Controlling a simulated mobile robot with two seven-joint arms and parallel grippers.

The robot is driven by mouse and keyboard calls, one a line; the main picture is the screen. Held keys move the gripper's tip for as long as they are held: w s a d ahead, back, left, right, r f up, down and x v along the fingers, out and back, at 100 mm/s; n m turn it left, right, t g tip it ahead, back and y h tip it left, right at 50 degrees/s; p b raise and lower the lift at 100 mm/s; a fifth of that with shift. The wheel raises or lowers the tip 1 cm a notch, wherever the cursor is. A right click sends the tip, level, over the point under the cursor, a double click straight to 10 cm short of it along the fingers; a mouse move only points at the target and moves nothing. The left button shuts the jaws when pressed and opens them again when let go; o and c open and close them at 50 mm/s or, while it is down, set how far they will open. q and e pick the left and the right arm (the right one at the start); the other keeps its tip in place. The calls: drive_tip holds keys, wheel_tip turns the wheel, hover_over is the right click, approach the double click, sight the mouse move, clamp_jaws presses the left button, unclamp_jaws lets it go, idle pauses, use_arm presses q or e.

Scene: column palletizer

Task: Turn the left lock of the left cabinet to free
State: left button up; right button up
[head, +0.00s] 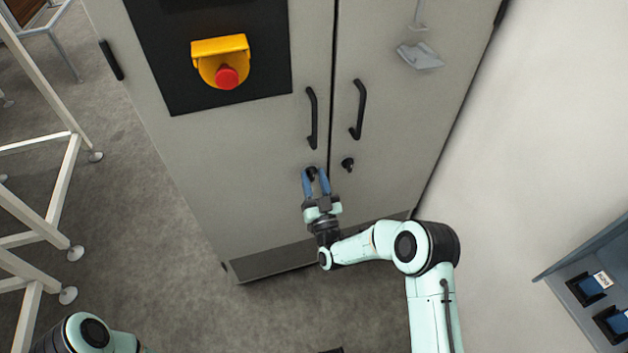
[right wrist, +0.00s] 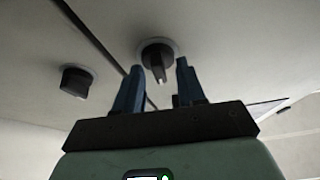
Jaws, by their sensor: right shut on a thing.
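The left cabinet (head: 250,160) is a tall light grey cabinet with two doors. Its left lock (head: 311,171) is a small black knob low on the left door, partly hidden by my fingers. My right gripper (head: 315,178), with blue fingers, is shut on this lock. In the right wrist view the lock (right wrist: 157,55) sits between the two fingers (right wrist: 158,88). The right lock (head: 347,164) is a similar black knob on the right door; it also shows in the right wrist view (right wrist: 76,80). My left gripper is out of view.
Black handles (head: 312,118) (head: 357,109) stand out above the locks. A red emergency stop (head: 227,77) in a yellow housing is on a black panel higher up. White frames (head: 60,190) stand at the left, a dark blue rack (head: 590,290) at the right.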

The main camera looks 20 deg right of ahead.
drive_tip(key=m+h+b, duration=0.1)
drive_tip(key=m+h, duration=0.1)
drive_tip(key=m, duration=0.1)
drive_tip(key=shift+f+m, duration=0.15)
drive_tip(key=shift+m, duration=0.15)
drive_tip(key=m+g+h+b, duration=0.1)
drive_tip(key=m, duration=0.3)
drive_tip(key=shift+h, duration=0.4)
drive_tip(key=shift+m+g+h, duration=0.3)
drive_tip(key=shift+m+h, duration=0.2)
drive_tip(key=shift+m, duration=0.6)
drive_tip(key=m+g, duration=0.1)
drive_tip(key=m, duration=0.2)
drive_tip(key=shift+h, duration=0.4)
drive_tip(key=m+g, duration=0.1)
drive_tip(key=m, duration=0.3)
drive_tip(key=shift+h, duration=0.4)
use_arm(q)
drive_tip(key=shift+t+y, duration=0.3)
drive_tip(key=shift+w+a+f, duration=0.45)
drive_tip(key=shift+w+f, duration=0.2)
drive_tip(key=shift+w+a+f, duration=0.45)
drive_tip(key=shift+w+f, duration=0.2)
use_arm(e)
drive_tip(key=shift+m+g, duration=0.8)
drive_tip(key=shift+m, duration=1)
drive_tip(key=o, duration=1.1)
drive_tip(key=shift+c, duration=0.2)
